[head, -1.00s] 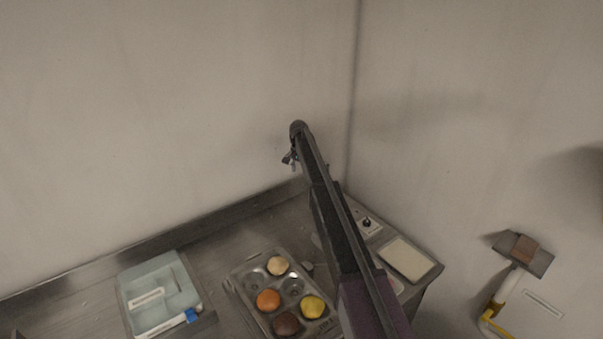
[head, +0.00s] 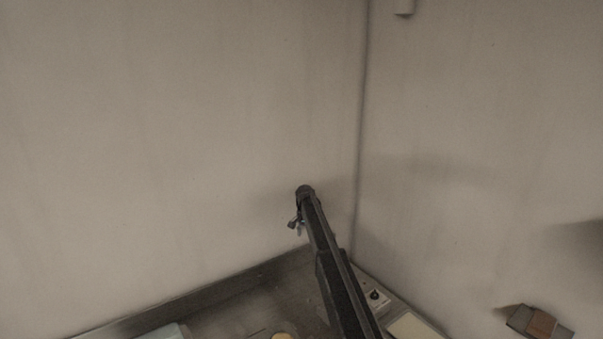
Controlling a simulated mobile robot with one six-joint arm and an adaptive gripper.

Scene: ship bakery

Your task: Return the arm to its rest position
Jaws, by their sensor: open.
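My arm (head: 338,285) reaches up from the bottom of the head view, over the counter and toward the wall corner. My gripper (head: 295,225) is small at the far end of the arm, beside its tip. It is open, and no object shows in it. It appears in front of the back wall, apart from the things on the counter.
The steel counter (head: 235,312) runs along the back wall. A pale blue tray (head: 165,332) and a yellow round piece (head: 281,336) show at the bottom edge. A control knob (head: 374,295) and a pale pad (head: 412,328) lie right of my arm. A brown block (head: 541,323) is at right.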

